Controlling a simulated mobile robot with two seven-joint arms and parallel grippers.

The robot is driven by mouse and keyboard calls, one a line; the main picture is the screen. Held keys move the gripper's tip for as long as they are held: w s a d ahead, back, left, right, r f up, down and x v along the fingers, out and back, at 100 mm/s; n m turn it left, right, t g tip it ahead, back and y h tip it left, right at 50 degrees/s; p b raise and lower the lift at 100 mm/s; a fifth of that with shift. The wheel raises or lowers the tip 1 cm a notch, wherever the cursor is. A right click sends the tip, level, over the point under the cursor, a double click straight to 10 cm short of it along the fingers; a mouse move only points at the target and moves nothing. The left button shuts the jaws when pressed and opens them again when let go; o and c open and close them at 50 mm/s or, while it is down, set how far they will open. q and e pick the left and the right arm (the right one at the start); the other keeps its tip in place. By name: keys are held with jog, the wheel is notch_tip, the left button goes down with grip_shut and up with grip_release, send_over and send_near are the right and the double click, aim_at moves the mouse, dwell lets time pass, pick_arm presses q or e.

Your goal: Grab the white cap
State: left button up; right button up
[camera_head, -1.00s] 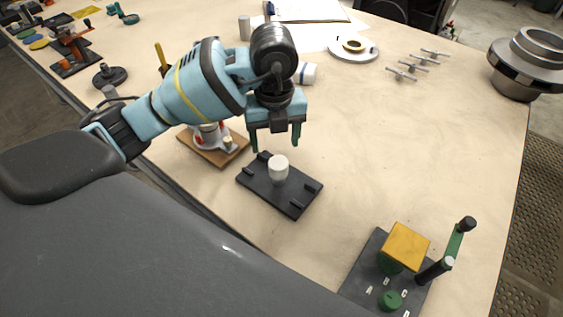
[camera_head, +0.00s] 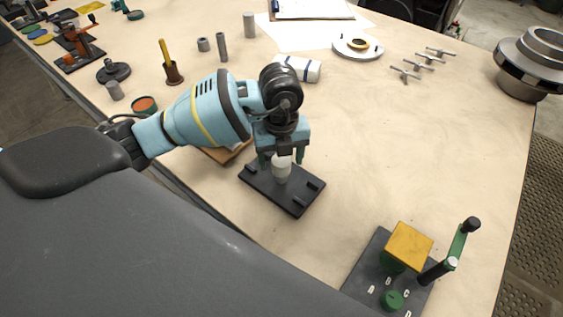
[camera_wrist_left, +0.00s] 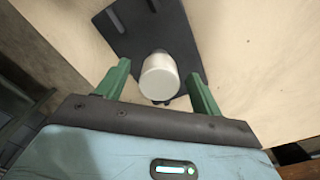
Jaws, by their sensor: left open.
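The white cap (camera_head: 282,167) stands upright near the middle of a dark rectangular plate (camera_head: 297,200) on the table. In the left wrist view the white cap (camera_wrist_left: 160,78) sits between the green fingertips, with the dark plate (camera_wrist_left: 120,28) behind it. My left gripper (camera_head: 281,160) points down over the plate. Its fingers (camera_wrist_left: 160,82) are open on either side of the cap, with a gap visible on both sides. My right gripper is not in view.
A green and yellow fixture (camera_head: 408,248) with an upright handle stands at the front right. A white roll with blue bands (camera_head: 298,68) lies behind my left gripper. A wooden board (camera_head: 228,152) is partly hidden by my left arm.

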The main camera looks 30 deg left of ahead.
pick_arm(q)
jog(key=shift+c, duration=0.5)
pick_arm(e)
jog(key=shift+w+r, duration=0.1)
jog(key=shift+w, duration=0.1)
